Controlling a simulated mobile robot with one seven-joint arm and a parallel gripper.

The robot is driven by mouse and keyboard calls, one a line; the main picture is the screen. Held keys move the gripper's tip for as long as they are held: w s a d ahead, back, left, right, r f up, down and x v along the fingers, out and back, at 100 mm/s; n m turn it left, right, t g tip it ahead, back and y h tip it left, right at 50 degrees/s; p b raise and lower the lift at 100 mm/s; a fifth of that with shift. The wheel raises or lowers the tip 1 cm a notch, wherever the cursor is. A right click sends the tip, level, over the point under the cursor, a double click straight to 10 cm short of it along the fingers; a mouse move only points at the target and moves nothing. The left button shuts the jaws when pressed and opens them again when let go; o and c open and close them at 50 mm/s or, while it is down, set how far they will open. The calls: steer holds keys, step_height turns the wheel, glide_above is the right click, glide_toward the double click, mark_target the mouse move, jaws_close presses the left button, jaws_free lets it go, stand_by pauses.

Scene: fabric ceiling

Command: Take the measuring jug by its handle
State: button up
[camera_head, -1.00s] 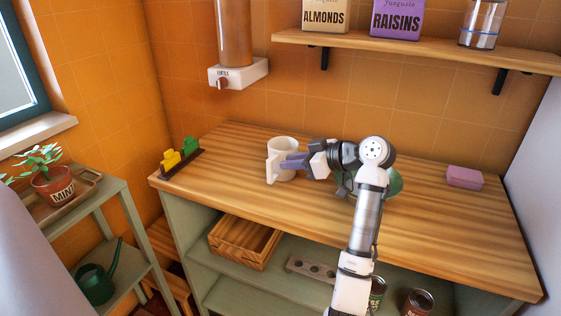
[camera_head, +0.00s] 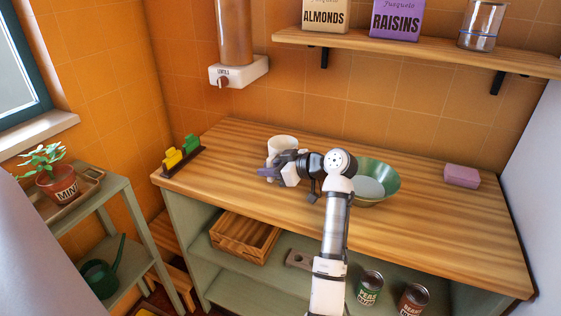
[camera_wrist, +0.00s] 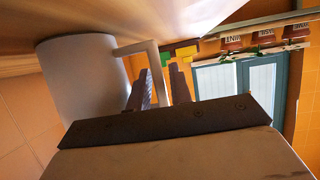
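The white measuring jug (camera_head: 281,143) stands upright on the wooden counter, its lower part hidden behind my gripper (camera_head: 266,174). In the wrist view the jug (camera_wrist: 80,78) is at the left, and its square-cornered handle (camera_wrist: 155,72) reaches right. My gripper (camera_wrist: 160,85) is open, with one dark finger on each side of the handle's outer bar. A gap shows between the bar and the right finger; whether the left finger touches it I cannot tell. In the head view the handle is hidden by my gripper.
A green bowl (camera_head: 384,182) stands right of my wrist, and a pink block (camera_head: 462,176) lies farther right. A rack with yellow and green pieces (camera_head: 182,155) is at the counter's left end. A lentil dispenser (camera_head: 238,70) hangs above. The counter's front is clear.

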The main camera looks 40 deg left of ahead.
jaws_close()
